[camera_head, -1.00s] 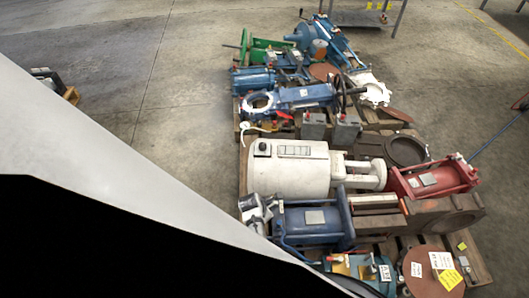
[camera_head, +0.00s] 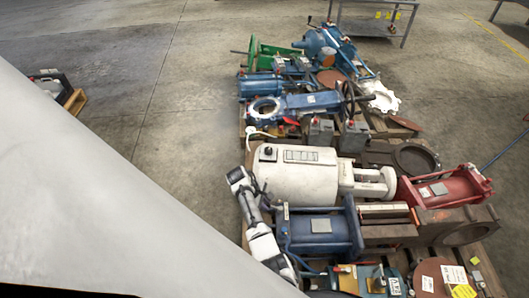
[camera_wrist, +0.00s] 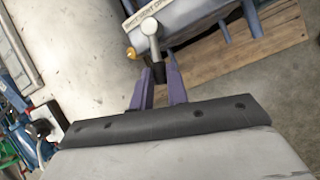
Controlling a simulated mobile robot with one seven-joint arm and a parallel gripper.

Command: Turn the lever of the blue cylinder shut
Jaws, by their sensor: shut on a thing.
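The blue cylinder (camera_head: 325,232) lies on the pallet in front of the white tank in the head view. In the wrist view its end (camera_wrist: 190,18) shows at the top, with a pale label strip. The lever (camera_wrist: 151,40) has a grey round head at the cylinder and a dark lower end. My gripper (camera_wrist: 159,74) has its two purple fingers closed on that dark end. In the head view my white arm reaches to the left end of the cylinder; the fingers cannot be made out there.
The white tank (camera_head: 295,178) lies close behind the cylinder. A red cylinder unit (camera_head: 445,187) is to the right, and blue valve parts (camera_head: 300,103) are further back. A teal unit (camera_head: 365,281) is in front. Bare concrete floor lies left of the pallet.

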